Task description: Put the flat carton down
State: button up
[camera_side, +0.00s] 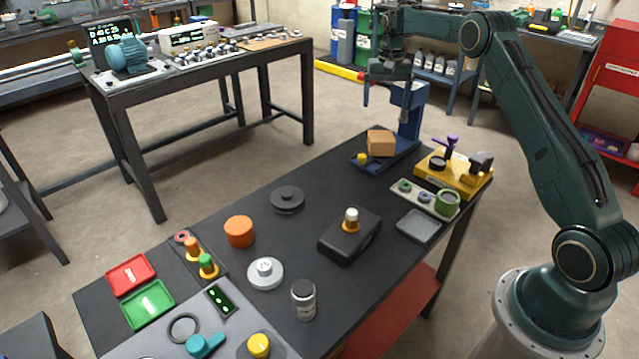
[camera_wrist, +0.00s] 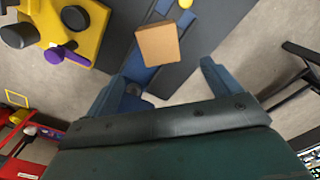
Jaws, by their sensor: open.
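The flat carton (camera_side: 381,143), a small tan box, rests on the base of a blue stand (camera_side: 408,125) at the far end of the black table. It also shows in the wrist view as a tan block (camera_wrist: 158,45), slightly turned, beyond my fingertips. My gripper (camera_side: 386,97) is open and empty above the carton, with a clear gap between them. In the wrist view its two blue-grey fingers (camera_wrist: 161,80) are spread wide, with the carton apart from both. The carton's underside is hidden.
A yellow fixture (camera_side: 455,175) with a purple handle stands right of the blue stand. A small yellow knob (camera_side: 361,158) is left of the carton. A black box with an orange-and-white top (camera_side: 350,235) and a grey tray (camera_side: 418,226) are nearer. Bare tabletop lies left of the stand.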

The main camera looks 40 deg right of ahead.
jog(key=s+a+r+n+t, duration=0.1)
jog(key=s+a+r+n, duration=0.1)
jog(key=s+a+r, duration=0.6)
jog(key=s+a+r+n+t, duration=0.2)
jog(key=s+a+r, duration=0.3)
jog(key=a+r, duration=0.5)
jog(key=s+a+f+n+t, duration=0.1)
jog(key=s+a, duration=0.4)
jog(key=s, duration=0.7)
jog(key=s+a+f+n+t, duration=0.1)
jog(key=s+a+f+n, duration=0.2)
jog(key=s, duration=0.9)
jog(key=a+n, duration=0.1)
jog(key=a, duration=0.1)
jog(key=shift+s+a+f+t, duration=0.2)
jog(key=shift+s+a+t, duration=0.1)
jog(key=shift+a, duration=0.05)
